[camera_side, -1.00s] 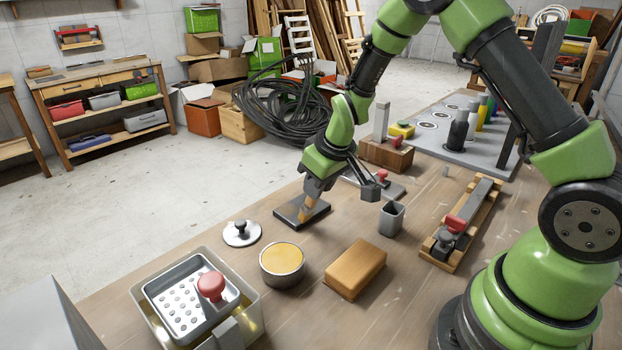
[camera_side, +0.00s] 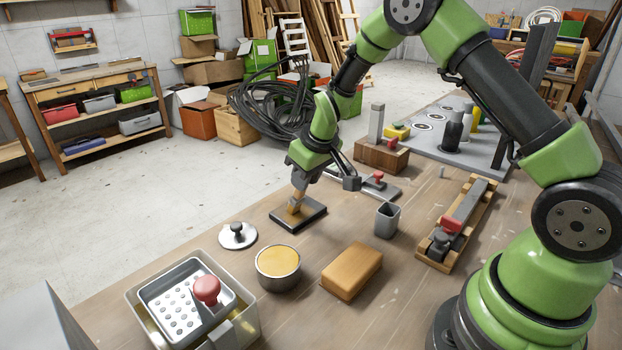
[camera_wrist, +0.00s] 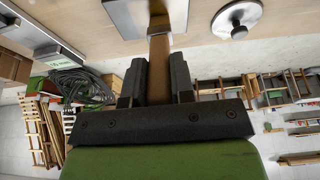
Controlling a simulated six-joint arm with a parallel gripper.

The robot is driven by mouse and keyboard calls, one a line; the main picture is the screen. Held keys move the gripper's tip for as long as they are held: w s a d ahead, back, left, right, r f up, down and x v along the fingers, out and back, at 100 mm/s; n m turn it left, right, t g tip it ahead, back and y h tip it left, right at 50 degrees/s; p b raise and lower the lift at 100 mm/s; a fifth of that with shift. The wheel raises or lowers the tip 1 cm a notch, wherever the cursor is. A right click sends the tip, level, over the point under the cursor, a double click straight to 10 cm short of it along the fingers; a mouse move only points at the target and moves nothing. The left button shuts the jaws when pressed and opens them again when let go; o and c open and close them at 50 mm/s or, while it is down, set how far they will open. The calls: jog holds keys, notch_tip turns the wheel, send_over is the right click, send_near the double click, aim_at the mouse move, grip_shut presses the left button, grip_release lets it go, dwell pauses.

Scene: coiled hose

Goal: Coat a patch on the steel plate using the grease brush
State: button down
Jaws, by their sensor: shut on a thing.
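The steel plate (camera_side: 312,216) is a small dark square slab lying flat on the bench. My gripper (camera_side: 299,188) is above it, pointing down, shut on the grease brush (camera_side: 295,206). The brush has a tan handle and its lower end is at the plate's top, over its left to middle part. In the wrist view the brush handle (camera_wrist: 160,68) runs between the dark fingers toward the plate (camera_wrist: 175,12). The bristle tip is hard to make out, and I cannot tell whether grease is on the plate. An open round tin (camera_side: 278,262) holds yellow grease.
A round lid with a black knob (camera_side: 237,236) lies left of the tin. A tan block (camera_side: 352,270), a grey square cup (camera_side: 387,219) and a perforated tray (camera_side: 186,303) with a red knob stand nearby. Bare bench lies between the plate and the block.

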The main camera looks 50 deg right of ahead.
jog(key=shift+w, duration=1.75)
jog(key=shift+s+d+f, duration=0.1)
jog(key=shift+s+d, duration=0.6)
jog(key=shift+s, duration=0.2)
jog(key=shift+s+d+f, duration=0.1)
jog(key=shift+s+d, duration=0.6)
jog(key=shift+s, duration=0.2)
jog(key=s, duration=0.2)
jog(key=s+d, duration=0.1)
jog(key=s, duration=0.1)
jog(key=shift+d+r, duration=0.1)
jog(key=shift+r, duration=0.1)
dwell(0.8)
jog(key=shift+r, duration=0.1)
jog(key=shift+r, duration=2.95)
